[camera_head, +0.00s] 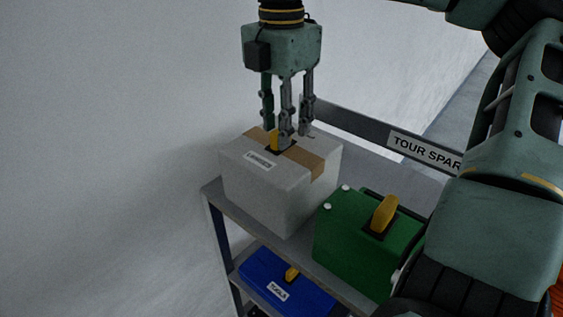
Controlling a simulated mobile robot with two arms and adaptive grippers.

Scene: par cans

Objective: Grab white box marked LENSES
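A white box (263,194) with brown tape and a small white label (259,160) stands on the upper shelf, at the middle of the head view. The label's word is too small to read surely. A yellow handle (273,140) on a dark plate is on the box's top, partly hidden by a finger. My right gripper (286,137) points straight down over the box, its fingers low around the handle. The fingers are apart from each other; whether they press on the handle cannot be told. My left gripper is not in view.
A green case (350,245) with a yellow handle stands close to the box's right. A blue box (268,283) is on the shelf below. A rail with a sign (425,150) reading "TOUR SPAR" runs behind. A pale wall is at left. My arm covers the right side.

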